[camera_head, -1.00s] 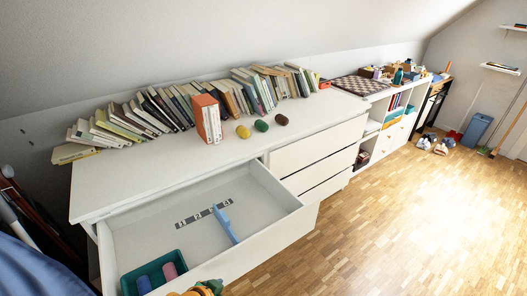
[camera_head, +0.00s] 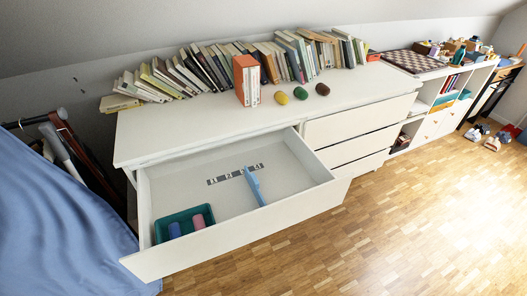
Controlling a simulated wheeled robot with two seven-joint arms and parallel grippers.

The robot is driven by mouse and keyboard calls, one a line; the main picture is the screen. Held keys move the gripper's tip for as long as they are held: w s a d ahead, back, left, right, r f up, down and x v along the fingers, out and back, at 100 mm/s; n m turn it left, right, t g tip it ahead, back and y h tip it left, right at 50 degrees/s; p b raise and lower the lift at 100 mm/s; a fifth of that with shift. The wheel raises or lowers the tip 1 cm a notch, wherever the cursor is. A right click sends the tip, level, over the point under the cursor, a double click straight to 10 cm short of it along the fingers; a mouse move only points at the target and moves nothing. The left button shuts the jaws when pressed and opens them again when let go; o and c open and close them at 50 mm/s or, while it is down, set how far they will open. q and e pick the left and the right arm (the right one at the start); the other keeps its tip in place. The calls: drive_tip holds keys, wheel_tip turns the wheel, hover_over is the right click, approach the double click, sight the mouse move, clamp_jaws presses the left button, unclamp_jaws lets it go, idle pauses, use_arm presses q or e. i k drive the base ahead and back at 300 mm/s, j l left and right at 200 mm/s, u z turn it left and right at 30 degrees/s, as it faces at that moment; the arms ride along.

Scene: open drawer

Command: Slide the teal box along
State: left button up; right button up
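The teal box (camera_head: 160,231) is a small open tray in the front left corner of the open white drawer (camera_head: 200,240). A blue cylinder (camera_head: 174,231) and a pink cylinder (camera_head: 198,222) are in it. A dark strip with several numbered white marks (camera_head: 235,174) lies on the drawer floor, behind and to the right of the box. A light blue divider (camera_head: 254,187) stands near the strip's right part. Neither of my grippers is in view.
The drawer sticks out from a white dresser (camera_head: 220,122). On top are a row of books (camera_head: 185,72), an orange-spined book block (camera_head: 246,80), and yellow (camera_head: 281,98), green (camera_head: 300,93) and dark red (camera_head: 322,89) lumps.

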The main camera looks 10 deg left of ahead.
sight(184, 218)
drive_tip(key=u, duration=1.3)
drive_tip(key=i+j+z, duration=0.15)
drive_tip(key=j, duration=0.15)
drive_tip(key=i+j+z, duration=0.2)
drive_tip(key=j+z, duration=0.15)
drive_tip(key=j, duration=0.25)
